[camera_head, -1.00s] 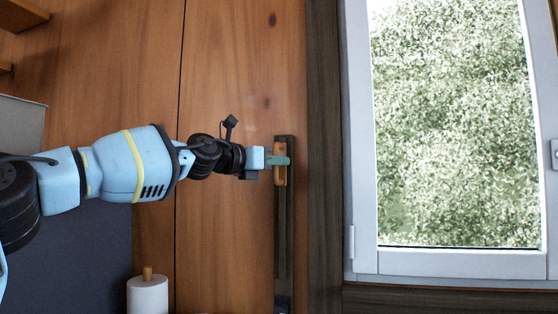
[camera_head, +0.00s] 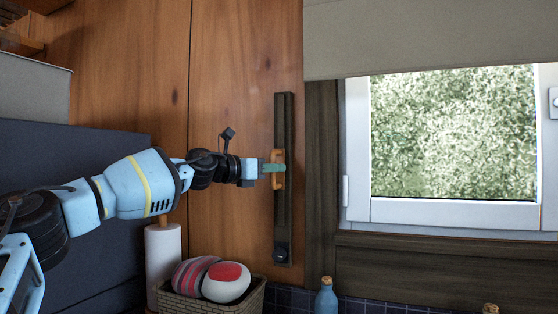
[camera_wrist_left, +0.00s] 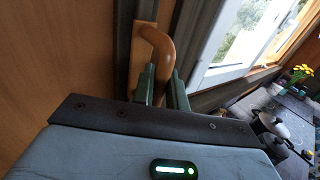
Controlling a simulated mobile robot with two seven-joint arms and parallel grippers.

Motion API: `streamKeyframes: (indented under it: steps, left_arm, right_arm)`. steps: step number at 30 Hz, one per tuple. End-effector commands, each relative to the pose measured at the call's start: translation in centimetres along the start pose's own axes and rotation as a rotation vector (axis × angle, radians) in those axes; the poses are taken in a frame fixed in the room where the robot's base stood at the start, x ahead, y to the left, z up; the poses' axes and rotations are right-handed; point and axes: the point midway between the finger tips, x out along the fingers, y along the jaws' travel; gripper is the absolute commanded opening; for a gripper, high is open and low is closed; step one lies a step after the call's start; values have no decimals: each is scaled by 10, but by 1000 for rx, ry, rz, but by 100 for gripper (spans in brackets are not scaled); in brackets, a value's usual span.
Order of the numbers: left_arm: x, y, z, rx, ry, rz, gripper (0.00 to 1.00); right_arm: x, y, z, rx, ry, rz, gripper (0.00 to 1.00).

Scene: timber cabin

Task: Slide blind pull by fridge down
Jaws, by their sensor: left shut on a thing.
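The blind pull (camera_head: 277,154) is an orange-brown wooden handle on a dark vertical rail (camera_head: 284,225) fixed to the wood wall left of the window. It sits around the middle of the rail. My left gripper (camera_head: 274,168) is shut on the pull; its green fingers reach it from the left. In the left wrist view the curved handle (camera_wrist_left: 160,50) rises between the green fingers (camera_wrist_left: 160,88), which hide its lower part. A beige blind (camera_head: 430,38) covers the top of the window (camera_head: 455,140). My right gripper is not in view.
Below the arm are a paper roll (camera_head: 163,255), a basket (camera_head: 215,303) with round striped and red-white items, and a blue bottle (camera_head: 327,298). A dark panel, likely the fridge (camera_head: 70,175), stands at left. The wrist view shows a pot (camera_wrist_left: 270,125) on the counter.

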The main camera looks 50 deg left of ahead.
Motion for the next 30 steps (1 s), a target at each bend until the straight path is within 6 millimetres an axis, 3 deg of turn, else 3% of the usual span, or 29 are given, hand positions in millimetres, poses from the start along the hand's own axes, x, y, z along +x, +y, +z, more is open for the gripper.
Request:
streamKeyframes:
  steps: [1, 6, 12, 30]
  left_arm:
    - [2, -1, -19, -2, 10, -5, 0]
    - [2, -1, -56, -3, 11, -7, 0]
    - [1, -1, -87, -2, 9, -5, 0]
    - [1, 0, -103, -1, 12, -5, 0]
  right_arm:
    - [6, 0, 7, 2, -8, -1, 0]
    - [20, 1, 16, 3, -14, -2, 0]
    - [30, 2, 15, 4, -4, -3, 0]
    - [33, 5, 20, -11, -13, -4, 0]
